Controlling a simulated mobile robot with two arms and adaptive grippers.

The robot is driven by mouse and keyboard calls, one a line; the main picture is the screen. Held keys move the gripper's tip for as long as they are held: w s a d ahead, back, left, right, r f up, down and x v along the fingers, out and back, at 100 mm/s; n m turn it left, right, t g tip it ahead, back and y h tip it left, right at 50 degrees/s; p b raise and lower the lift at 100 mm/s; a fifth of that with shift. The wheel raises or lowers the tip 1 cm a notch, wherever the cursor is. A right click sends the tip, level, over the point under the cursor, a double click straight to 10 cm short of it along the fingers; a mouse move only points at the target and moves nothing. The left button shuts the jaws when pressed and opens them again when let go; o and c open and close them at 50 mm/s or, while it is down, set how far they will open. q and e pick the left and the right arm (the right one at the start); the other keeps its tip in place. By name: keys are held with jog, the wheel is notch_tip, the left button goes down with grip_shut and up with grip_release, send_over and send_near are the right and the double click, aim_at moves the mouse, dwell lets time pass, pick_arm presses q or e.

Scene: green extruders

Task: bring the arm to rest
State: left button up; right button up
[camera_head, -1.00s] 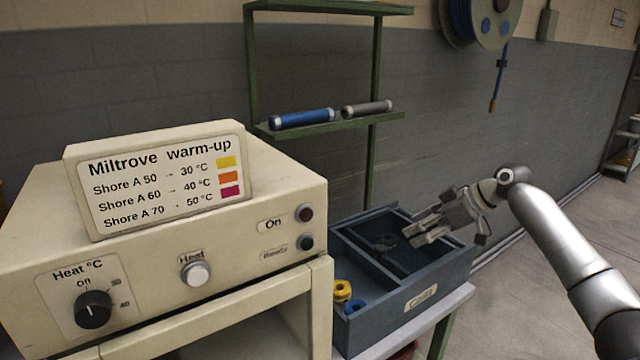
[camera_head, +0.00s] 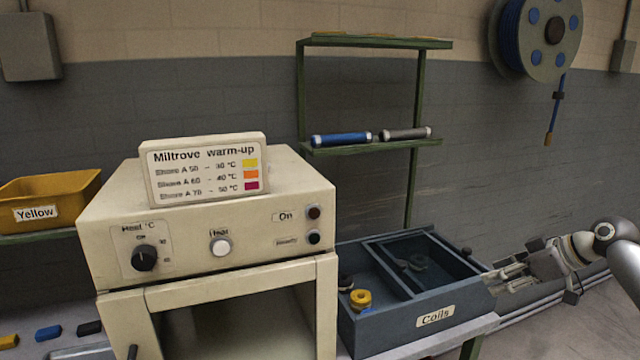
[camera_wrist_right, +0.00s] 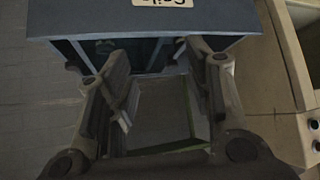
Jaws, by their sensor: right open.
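My right gripper (camera_head: 512,274) is open and empty, just off the right end of the blue-grey Coils box (camera_head: 470,297) in the head view. In the right wrist view the two fingers of my right gripper (camera_wrist_right: 160,105) stand apart with nothing between them. The wall of the Coils box (camera_wrist_right: 110,24) and its label cross the top of that view. My right arm comes in from the right edge of the head view. My left gripper is not in view.
A cream warm-up oven (camera_head: 205,240) stands left of the box. A green shelf (camera_head: 375,147) carries blue and grey cylinders. A yellow bin (camera_head: 50,200) is at left. Floor is clear at right.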

notch_tip(320, 180, down, 26)
jog(key=m+g+h, duration=0.1)
jog(key=m+h, duration=0.2)
jog(key=m, duration=0.1)
jog(key=s+a+f+m+g+h, duration=0.1)
jog(key=s+f, duration=0.6)
jog(key=f, duration=0.4)
jog(key=s+a+f+m+h, duration=0.1)
jog(key=s+f, duration=0.6)
jog(key=f, duration=0.4)
jog(key=s+a+f+g+h, duration=0.1)
jog(key=s+a+f, duration=0.2)
jog(key=s+f, duration=0.55)
jog(key=s+a+f+g, duration=0.1)
jog(key=s+a+f, duration=0.1)
jog(key=s+f, duration=0.65)
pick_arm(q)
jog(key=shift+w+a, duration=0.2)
pick_arm(e)
jog(key=s+a+f+g, duration=0.1)
jog(key=s+a, duration=0.3)
jog(key=s, duration=0.9)
jog(key=s+a+f, duration=0.2)
jog(key=s+a, duration=0.3)
jog(key=s, duration=0.9)
jog(key=shift+f+g, duration=0.25)
jog(key=shift+g, duration=0.15)
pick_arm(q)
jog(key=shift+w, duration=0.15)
